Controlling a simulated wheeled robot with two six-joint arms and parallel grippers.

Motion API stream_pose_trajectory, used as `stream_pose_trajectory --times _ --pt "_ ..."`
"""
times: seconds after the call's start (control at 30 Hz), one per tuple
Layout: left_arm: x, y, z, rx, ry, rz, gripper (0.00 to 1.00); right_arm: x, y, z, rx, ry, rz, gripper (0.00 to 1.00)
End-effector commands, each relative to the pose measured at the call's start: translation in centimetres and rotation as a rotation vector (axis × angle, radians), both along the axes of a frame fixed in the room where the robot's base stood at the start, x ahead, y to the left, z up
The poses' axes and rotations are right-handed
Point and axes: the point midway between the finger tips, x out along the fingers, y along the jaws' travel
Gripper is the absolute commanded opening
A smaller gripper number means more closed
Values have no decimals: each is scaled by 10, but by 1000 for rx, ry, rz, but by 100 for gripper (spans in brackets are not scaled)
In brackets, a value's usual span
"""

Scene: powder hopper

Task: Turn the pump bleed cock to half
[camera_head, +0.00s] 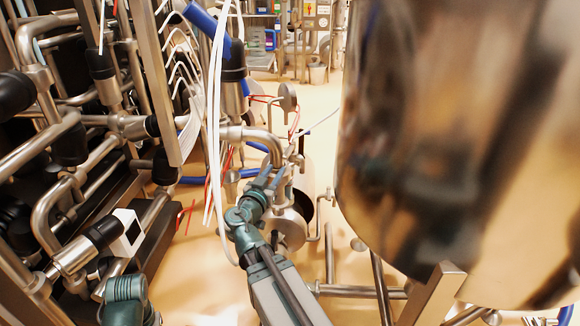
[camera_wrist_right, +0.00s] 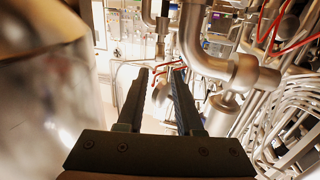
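My right gripper (camera_head: 273,174) reaches in from the bottom of the head view, beside the steel pump body (camera_head: 290,228) and below a bent steel pipe. In the right wrist view its two dark fingers (camera_wrist_right: 161,72) stand apart with a clear gap between them. Thin red parts show near and beyond the fingertips. I cannot tell whether any of them is the bleed cock's handle, and I cannot make out the cock or its position. Nothing is clearly held. A teal link of my left arm shows at the lower left of the head view; its gripper is out of frame.
A large shiny steel tank (camera_head: 440,150) fills the right side. A dense rack of pipes (camera_head: 70,150) stands at the left. White hoses (camera_head: 215,110) hang close to my right arm. A large pipe elbow (camera_wrist_right: 215,55) is just right of the fingers. Open floor shows behind.

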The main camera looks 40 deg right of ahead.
Motion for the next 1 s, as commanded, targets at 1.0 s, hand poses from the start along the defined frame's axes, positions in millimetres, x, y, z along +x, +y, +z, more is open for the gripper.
stream_pose_trajectory --times 1.0 --pt "0 0 -9 0 0 0 50 73 -99 -4 -11 -24 5 35"
